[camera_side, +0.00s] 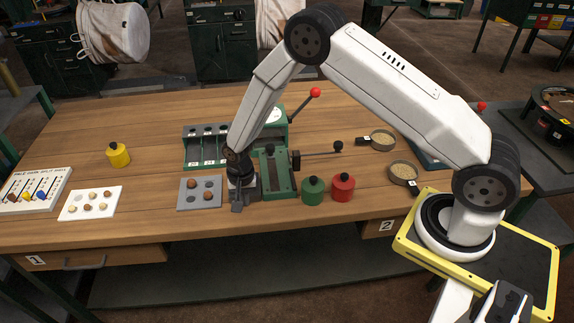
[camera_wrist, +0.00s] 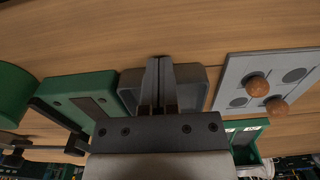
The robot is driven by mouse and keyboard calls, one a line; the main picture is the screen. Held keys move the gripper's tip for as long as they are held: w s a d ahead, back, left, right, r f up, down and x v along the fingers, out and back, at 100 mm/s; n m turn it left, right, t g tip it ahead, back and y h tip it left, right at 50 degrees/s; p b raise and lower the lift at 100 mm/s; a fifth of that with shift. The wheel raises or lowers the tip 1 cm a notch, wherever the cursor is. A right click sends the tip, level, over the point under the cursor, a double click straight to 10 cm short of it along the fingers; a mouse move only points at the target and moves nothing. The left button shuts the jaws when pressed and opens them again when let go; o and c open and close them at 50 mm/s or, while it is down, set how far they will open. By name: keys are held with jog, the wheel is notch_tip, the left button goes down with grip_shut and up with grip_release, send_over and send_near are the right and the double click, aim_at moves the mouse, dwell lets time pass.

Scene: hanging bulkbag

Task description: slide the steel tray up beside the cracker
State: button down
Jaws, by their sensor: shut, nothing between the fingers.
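The steel tray (camera_side: 251,194) is a small grey open box on the bench, partly hidden by my gripper in the side view. It also shows in the wrist view (camera_wrist: 203,88). The cracker (camera_side: 276,174) is a green block with a screw bar, just right of the tray in the side view. In the wrist view the cracker (camera_wrist: 75,97) lies left of the tray, their edges very close; I cannot tell whether they touch. My gripper (camera_side: 237,207) points down at the tray, fingers together and empty. In the wrist view the fingertips (camera_wrist: 160,62) overlap the tray; contact is unclear.
A grey plate with two brown nuts (camera_side: 187,199) lies left of the tray. A green slotted box (camera_side: 190,155) stands behind. Green (camera_side: 313,190) and red (camera_side: 343,187) canisters stand right of the cracker. The bench front is clear.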

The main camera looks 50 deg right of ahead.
jog(key=w+d, duration=0.4)
jog(key=shift+s+a, duration=0.1)
jog(key=shift+s, duration=0.05)
dwell(0.4)
jog(key=shift+s+a, duration=1.3)
notch_tip(320, 180, up, 10)
jog(key=shift+s+r, duration=0.1)
